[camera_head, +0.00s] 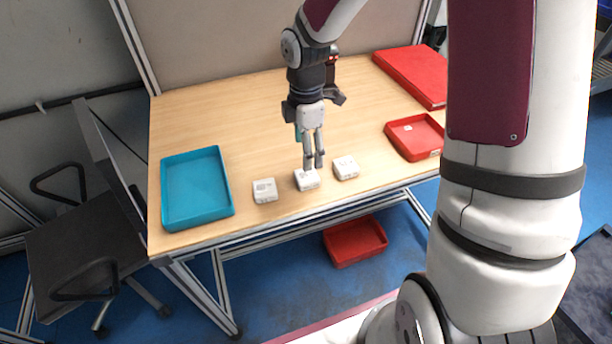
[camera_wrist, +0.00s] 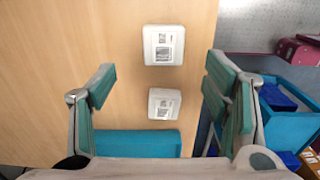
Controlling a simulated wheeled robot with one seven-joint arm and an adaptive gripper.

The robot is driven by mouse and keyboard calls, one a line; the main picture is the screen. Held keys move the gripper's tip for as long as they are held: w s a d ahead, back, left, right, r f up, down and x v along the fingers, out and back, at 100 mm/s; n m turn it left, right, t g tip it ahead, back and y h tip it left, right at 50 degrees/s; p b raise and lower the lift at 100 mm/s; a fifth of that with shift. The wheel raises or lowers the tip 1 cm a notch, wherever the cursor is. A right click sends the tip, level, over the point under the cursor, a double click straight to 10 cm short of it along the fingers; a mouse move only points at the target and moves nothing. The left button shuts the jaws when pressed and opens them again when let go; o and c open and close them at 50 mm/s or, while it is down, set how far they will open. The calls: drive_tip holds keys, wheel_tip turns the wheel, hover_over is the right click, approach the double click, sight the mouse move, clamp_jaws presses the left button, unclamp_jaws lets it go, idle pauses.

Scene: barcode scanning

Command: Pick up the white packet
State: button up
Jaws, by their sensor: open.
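Three small white packets with dark printed labels lie in a row near the table's front edge in the head view: the left packet (camera_head: 265,191), the middle packet (camera_head: 307,181) and the right packet (camera_head: 346,168). My gripper (camera_head: 314,165) points down with its fingertips just above or at the middle packet; the exact gap cannot be told. In the wrist view my gripper (camera_wrist: 160,88) is open and empty, its teal-padded fingers wide apart. Two packets show between them there, an upper packet (camera_wrist: 163,45) and a lower packet (camera_wrist: 164,103), both label up.
A teal tray (camera_head: 165,198) stands on the wooden table (camera_head: 220,110) at left. A red tray (camera_head: 395,142) and a larger red box (camera_head: 412,75) are at right. A red bin (camera_head: 355,241) sits below the table. A black chair (camera_head: 75,215) stands at the left.

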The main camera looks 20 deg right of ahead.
sight(307, 175)
drive_tip(key=f, duration=0.8)
drive_tip(key=shift+s+f+p, duration=0.2)
drive_tip(key=shift+s+p, duration=0.05)
drive_tip(key=shift+p, duration=0.15)
drive_tip(key=c, duration=1.4)
